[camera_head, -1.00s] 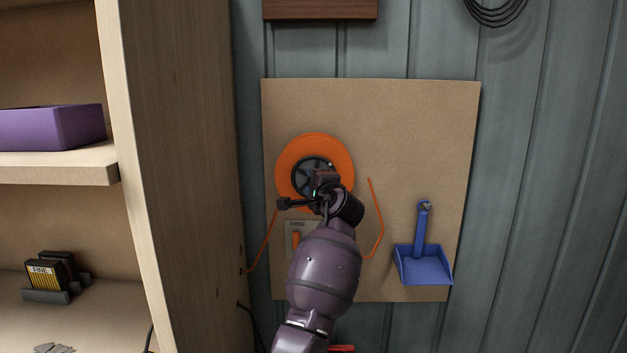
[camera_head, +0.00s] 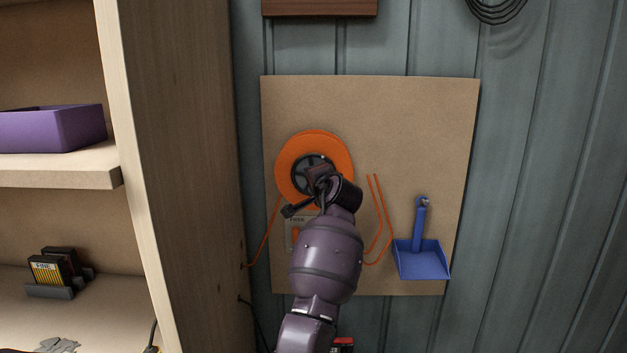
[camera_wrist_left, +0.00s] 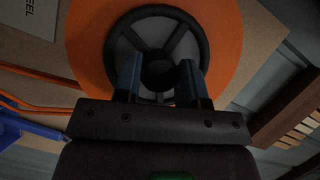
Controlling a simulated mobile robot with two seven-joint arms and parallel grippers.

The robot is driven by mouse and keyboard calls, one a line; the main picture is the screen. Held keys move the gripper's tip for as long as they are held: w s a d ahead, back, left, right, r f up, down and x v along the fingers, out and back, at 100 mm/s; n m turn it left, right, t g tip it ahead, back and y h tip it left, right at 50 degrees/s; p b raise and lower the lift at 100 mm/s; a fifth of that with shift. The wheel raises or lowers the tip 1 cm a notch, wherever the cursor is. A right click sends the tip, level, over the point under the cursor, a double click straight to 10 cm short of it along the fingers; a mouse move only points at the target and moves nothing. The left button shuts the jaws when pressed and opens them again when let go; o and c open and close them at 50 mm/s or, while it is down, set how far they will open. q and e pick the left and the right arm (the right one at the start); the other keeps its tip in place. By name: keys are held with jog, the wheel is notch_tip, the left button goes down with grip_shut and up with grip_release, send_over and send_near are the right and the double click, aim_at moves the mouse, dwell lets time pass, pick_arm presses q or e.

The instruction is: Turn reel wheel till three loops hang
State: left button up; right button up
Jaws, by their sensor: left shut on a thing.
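The orange reel (camera_head: 296,152) is mounted on a brown board, with a dark spoked wheel (camera_head: 303,169) at its centre. The wheel also shows in the left wrist view (camera_wrist_left: 150,13). My left gripper (camera_wrist_left: 162,78) has its fingers on either side of the wheel's hub and is shut on it; in the head view its fingertips are mostly hidden by my wrist. Orange cord (camera_head: 388,222) hangs to the right of the reel, with two strands side by side. Its lower part passes behind my arm. Another orange strand (camera_head: 264,244) runs down left of the reel. My right gripper is out of view.
A label plate (camera_head: 292,219) sits below the reel, partly covered by my arm. A blue dustpan (camera_head: 422,260) hangs at the board's (camera_head: 420,120) lower right, close to the cord. A wooden shelf unit (camera_head: 185,180) stands to the left.

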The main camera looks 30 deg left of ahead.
pick_arm(q)
jog(key=shift+f, duration=0.1)
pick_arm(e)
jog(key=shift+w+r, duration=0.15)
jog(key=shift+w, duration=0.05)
pick_arm(q)
jog(key=o, duration=0.9)
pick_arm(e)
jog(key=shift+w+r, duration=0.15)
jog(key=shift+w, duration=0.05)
pick_arm(q)
jog(key=shift+d, duration=0.1)
jog(key=b+v, duration=0.1)
jog(key=v, duration=0.9)
jog(key=shift+s+d, duration=0.2)
jog(key=shift+d, duration=0.1)
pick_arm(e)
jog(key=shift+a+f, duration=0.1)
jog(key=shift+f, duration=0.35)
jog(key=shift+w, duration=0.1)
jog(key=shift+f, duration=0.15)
